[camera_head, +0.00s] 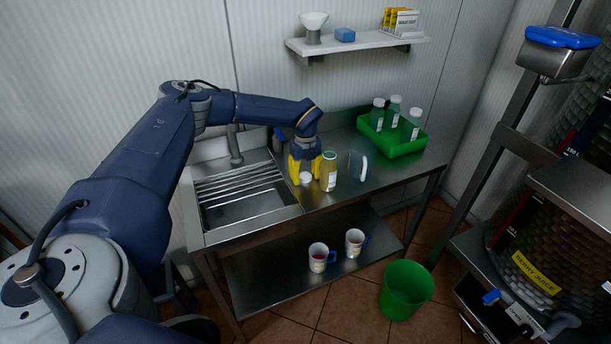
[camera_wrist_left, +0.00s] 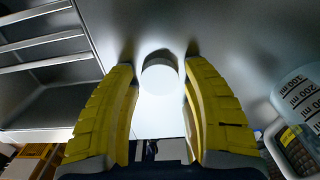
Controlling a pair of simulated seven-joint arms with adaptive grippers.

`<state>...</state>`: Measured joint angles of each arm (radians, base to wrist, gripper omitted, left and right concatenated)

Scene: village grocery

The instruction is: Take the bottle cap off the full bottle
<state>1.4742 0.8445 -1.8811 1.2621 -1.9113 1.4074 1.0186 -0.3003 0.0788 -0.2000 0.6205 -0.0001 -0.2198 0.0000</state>
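The full bottle (camera_head: 329,174) stands upright on the steel counter. It holds yellowish liquid, has a white label, and its greenish top shows no white cap. A white round cap (camera_head: 306,178) is just left of the bottle, at the counter's front. It also shows in the left wrist view (camera_wrist_left: 159,76), between the tips of the yellow fingers. My left gripper (camera_head: 304,171) points down beside the bottle. Its fingers (camera_wrist_left: 158,72) are apart, with a small gap showing on either side of the cap. My right gripper is not in view.
A clear measuring jug (camera_head: 357,160) stands right of the bottle. A green crate (camera_head: 402,150) with capped bottles is behind it. The sink (camera_head: 240,203) is at left. Two mugs (camera_head: 318,258) are on the lower shelf, and a green bin (camera_head: 405,291) is on the floor.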

